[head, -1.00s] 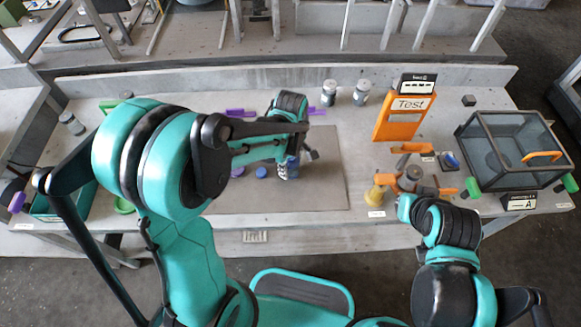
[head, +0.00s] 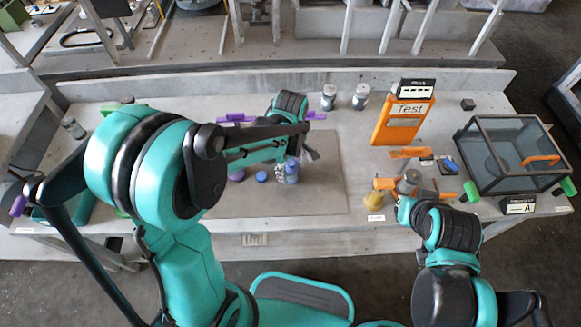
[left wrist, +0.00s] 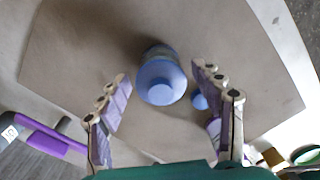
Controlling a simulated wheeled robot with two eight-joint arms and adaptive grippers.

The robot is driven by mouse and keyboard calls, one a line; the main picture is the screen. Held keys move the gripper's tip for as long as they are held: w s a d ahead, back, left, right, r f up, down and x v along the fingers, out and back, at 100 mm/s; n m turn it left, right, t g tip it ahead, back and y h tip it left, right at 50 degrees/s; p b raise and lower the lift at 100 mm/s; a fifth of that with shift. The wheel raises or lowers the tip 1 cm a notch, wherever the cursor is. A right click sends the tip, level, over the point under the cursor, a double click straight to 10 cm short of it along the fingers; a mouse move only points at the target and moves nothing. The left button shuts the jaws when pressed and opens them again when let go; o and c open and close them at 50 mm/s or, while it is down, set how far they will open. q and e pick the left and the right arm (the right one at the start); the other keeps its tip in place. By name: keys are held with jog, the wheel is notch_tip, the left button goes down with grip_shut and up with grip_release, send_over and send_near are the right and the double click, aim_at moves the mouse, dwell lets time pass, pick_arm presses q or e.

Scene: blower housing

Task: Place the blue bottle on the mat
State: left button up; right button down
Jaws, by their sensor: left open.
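The blue bottle (head: 292,173) stands upright on the grey mat (head: 310,200), near its middle. In the left wrist view the bottle (left wrist: 161,80) is seen from above, with bare mat (left wrist: 85,50) around it. My left gripper (head: 296,163) is open, its two fingers (left wrist: 160,78) apart on either side of the bottle's place in that view. A gap shows between the bottle and each finger. My right gripper (head: 408,190) is by a grey-topped jar and orange pieces; its fingers are not clear.
A blue disc (head: 262,177) and a purple round piece (head: 237,175) lie left of the bottle. Two jars (head: 328,97) stand behind. An orange Test board (head: 403,118) and a dark glass box (head: 512,155) are on the right. The mat's front part is clear.

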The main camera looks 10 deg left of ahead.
pick_arm(q)
notch_tip(320, 180, up, 9)
jog(key=p, duration=0.3)
jog(key=shift+s+r, duration=0.1)
jog(key=shift+r, duration=0.55)
jog(key=s+a+r+m+t, duration=0.2)
jog(key=s+a+m+t, duration=0.1)
jog(key=s+m, duration=0.2)
jog(key=s+a+r+m+t, duration=0.2)
jog(key=s+r+m+t, duration=0.1)
jog(key=m, duration=0.6)
jog(key=s+t, duration=0.1)
jog(key=s, duration=0.1)
jog(key=shift+s+a+r, duration=0.3)
jog(key=shift+a+r, duration=0.05)
jog(key=shift+a, duration=0.05)
